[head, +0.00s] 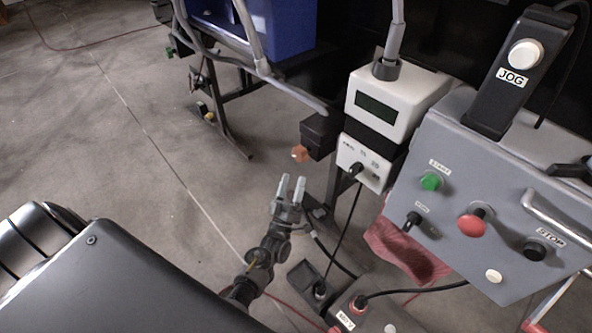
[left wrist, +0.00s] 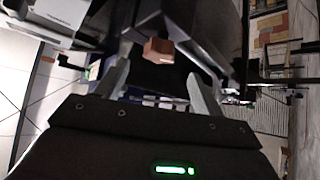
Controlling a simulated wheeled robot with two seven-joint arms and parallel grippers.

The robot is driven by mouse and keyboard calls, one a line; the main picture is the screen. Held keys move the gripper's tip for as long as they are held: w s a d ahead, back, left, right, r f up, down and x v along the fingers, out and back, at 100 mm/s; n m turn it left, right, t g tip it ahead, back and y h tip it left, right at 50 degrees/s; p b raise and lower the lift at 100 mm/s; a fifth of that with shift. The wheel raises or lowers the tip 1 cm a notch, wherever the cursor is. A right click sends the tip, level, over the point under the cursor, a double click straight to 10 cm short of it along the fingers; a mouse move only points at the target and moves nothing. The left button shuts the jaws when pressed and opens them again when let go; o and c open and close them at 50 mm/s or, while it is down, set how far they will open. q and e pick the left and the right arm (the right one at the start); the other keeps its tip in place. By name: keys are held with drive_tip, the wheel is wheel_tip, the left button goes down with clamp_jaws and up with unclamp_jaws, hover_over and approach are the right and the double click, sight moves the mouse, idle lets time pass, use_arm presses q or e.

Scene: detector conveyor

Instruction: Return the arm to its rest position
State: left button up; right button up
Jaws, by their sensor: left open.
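My left gripper (head: 291,188) is in the middle of the head view, with its two fingers apart and nothing between them. It stands over the floor, left of the grey control panel. In the left wrist view its fingers (left wrist: 160,90) show spread apart and empty. A small copper-coloured knob (head: 299,154) on a black block lies just beyond the fingertips. The knob also shows in the left wrist view (left wrist: 158,50), between the fingers but farther off. Whether the fingers touch anything cannot be seen. My right gripper is not in view.
The grey control panel (head: 455,240) with buttons and a JOG pendant (head: 520,75) fills the right. A white display box (head: 390,100) stands behind it. A red cloth (head: 405,252) hangs below. A blue bin (head: 285,30) is at the back. Bare floor (head: 110,130) lies open at left.

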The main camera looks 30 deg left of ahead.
use_arm(q)
drive_tip(key=shift+s+d+f, duration=0.1)
drive_tip(key=shift+s+f, duration=0.3)
drive_tip(key=shift+s, duration=0.1)
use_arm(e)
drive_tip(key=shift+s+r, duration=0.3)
